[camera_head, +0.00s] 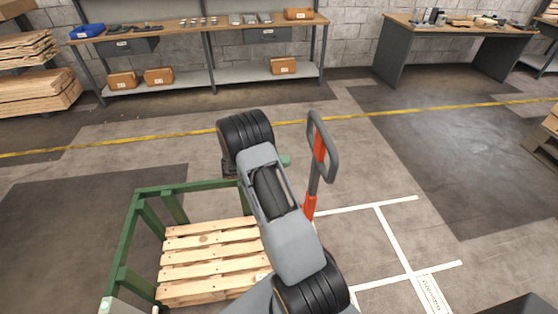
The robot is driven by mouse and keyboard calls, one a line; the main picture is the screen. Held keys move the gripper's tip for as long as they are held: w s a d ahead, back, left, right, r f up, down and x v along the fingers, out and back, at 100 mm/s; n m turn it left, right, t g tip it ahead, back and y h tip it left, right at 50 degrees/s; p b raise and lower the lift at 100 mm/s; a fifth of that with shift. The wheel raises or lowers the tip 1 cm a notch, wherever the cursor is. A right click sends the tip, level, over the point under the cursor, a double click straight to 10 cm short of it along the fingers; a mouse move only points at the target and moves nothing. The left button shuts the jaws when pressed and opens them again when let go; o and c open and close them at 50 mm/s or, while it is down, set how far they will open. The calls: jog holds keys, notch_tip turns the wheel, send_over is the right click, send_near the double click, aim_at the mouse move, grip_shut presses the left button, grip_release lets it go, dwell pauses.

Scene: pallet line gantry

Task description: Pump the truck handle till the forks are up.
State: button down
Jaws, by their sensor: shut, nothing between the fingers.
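The pallet truck's handle (332,160) stands upright just right of my arm, with a dark grey loop grip and orange-red parts on its shaft. The lower shaft (310,206) runs down behind my arm. The truck's body and forks are hidden, so their height cannot be told. A wooden pallet (205,249) lies at the left of my arm, inside a green frame. My arm reaches up the middle of the picture, left of the handle and apart from its loop in the picture.
A green metal frame (127,236) surrounds the pallet's left and back. White floor lines (393,239) mark bare floor at the right. A workbench (205,31) stands along the back wall, a desk (460,28) at the back right. The floor around the yellow line (420,109) is clear.

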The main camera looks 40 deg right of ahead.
aim_at(317, 157)
jog(key=p+x, duration=0.1)
jog(key=x, duration=0.8)
jog(key=shift+s+d, duration=0.15)
jog(key=shift+d, duration=0.05)
